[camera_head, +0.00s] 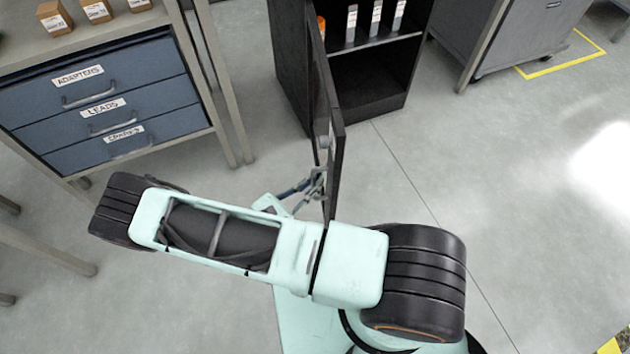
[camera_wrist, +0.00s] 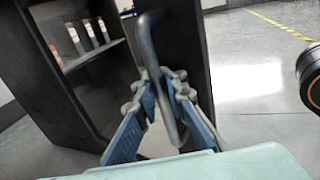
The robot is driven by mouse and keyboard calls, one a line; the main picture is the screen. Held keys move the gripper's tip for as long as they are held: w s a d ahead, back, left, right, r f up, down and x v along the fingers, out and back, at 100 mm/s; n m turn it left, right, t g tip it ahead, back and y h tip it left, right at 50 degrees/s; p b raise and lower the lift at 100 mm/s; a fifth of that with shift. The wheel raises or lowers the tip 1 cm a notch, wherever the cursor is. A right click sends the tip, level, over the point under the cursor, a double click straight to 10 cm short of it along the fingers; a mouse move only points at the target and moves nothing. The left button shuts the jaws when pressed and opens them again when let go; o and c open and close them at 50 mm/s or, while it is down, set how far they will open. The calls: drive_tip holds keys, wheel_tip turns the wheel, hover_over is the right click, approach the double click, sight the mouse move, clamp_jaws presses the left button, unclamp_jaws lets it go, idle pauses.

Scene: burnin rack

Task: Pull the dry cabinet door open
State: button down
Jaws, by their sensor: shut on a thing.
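The dry cabinet (camera_head: 292,75) is black and stands at the top middle of the head view, with its inside and a shelf showing. Its door (camera_head: 337,150) is swung well open and seen nearly edge-on. In the wrist view the door (camera_wrist: 178,40) carries a grey bar handle (camera_wrist: 152,60). My gripper (camera_wrist: 165,82) is shut on this handle, with a finger on each side of the bar. In the head view my gripper (camera_head: 318,182) is at the door's near edge, partly hidden by the door and my arm.
A blue drawer unit (camera_head: 100,100) with labelled drawers stands at the left under a bench with small boxes (camera_head: 97,10). White-labelled items (camera_head: 376,18) stand on the cabinet shelf. A grey cabinet on casters (camera_head: 500,40) is at the top right. The floor right of the door is clear.

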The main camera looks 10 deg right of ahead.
drive_tip(key=shift+s+f, duration=0.1)
drive_tip(key=shift+s, duration=0.25)
drive_tip(key=c, duration=2)
unclamp_jaws()
drive_tip(key=shift+w, duration=0.1)
drive_tip(key=v, duration=1.2)
